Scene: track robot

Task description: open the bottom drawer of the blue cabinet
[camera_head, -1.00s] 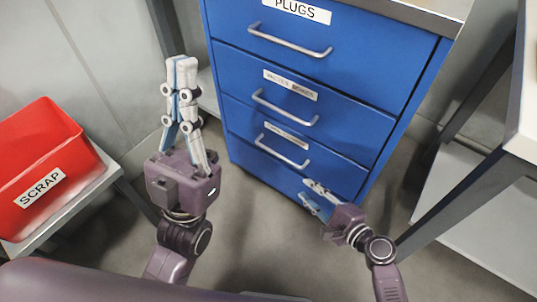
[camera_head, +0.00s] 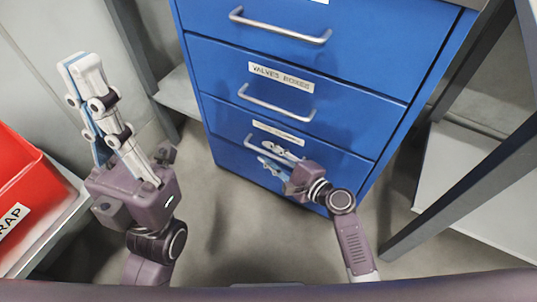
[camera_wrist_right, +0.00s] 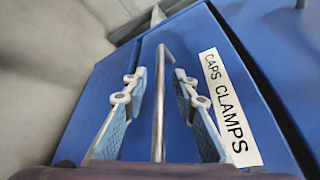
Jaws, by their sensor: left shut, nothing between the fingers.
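The blue cabinet (camera_head: 390,60) stands ahead with its drawers shut. The bottom drawer (camera_head: 232,158) has a silver bar handle (camera_head: 248,142) and a label, which reads CAPS CLAMPS in the right wrist view (camera_wrist_right: 228,108). My right gripper (camera_head: 266,155) is at this drawer's front, partly covering the handle. In the right wrist view its fingers (camera_wrist_right: 160,80) are open, one on each side of the handle (camera_wrist_right: 158,105), with gaps on both sides. My left gripper (camera_head: 82,62) is shut and empty, raised left of the cabinet.
A red bin (camera_head: 30,190) marked SCRAP sits on a shelf at the left. A table with a grey leg (camera_head: 470,195) and a lower shelf (camera_head: 460,165) stands to the right. Grey floor (camera_head: 235,225) is clear before the cabinet.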

